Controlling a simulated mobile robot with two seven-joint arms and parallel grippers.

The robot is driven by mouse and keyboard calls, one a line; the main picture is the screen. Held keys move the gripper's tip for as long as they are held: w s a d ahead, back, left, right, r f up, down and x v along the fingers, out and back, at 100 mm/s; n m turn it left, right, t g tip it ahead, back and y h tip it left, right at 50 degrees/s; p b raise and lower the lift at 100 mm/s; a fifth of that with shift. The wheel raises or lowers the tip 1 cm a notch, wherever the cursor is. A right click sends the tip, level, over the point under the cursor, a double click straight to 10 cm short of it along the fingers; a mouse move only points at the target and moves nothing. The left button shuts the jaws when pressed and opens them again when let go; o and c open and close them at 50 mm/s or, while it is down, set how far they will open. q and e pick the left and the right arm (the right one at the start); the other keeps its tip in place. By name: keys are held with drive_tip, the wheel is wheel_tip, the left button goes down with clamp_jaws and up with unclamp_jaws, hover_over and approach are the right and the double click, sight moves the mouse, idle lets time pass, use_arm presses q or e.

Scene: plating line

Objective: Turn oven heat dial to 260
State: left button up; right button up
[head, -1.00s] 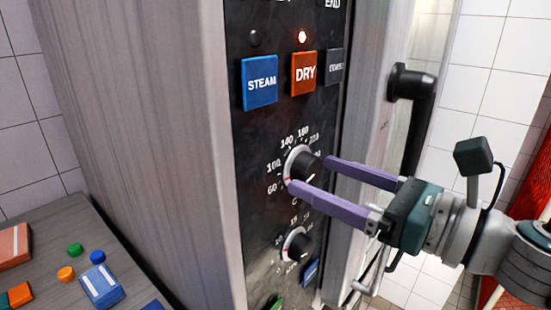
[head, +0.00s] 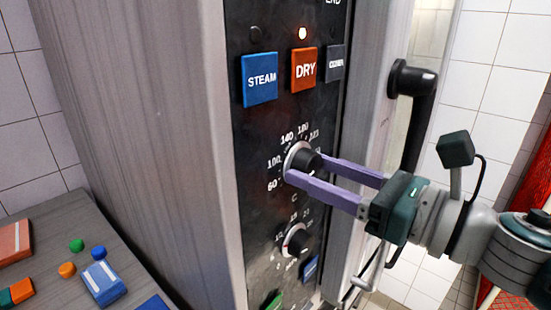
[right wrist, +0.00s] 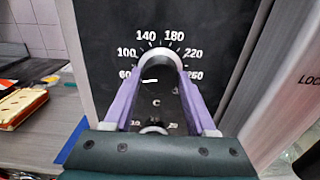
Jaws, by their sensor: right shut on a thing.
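The heat dial (head: 303,153) is a black knob with a pale ring on the oven's dark control panel. Numbers from 60 to 260 run around its top in the right wrist view, where the dial (right wrist: 160,67) sits between my fingers. A short white mark shows on the dial's left side, toward the 60. My right gripper (head: 305,169) is shut on the dial, with one purple finger on each side. My left gripper is not in view.
A smaller dial (head: 296,240) sits just below. Above are the STEAM button (head: 260,79), the DRY button (head: 304,68) under a lit lamp, and a grey button. A black door handle (head: 413,100) stands right of the panel, near my right arm. Small coloured items lie on a counter (head: 70,222) at left.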

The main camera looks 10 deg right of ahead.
drive_tip(key=c, duration=0.3)
drive_tip(key=shift+m, duration=0.3)
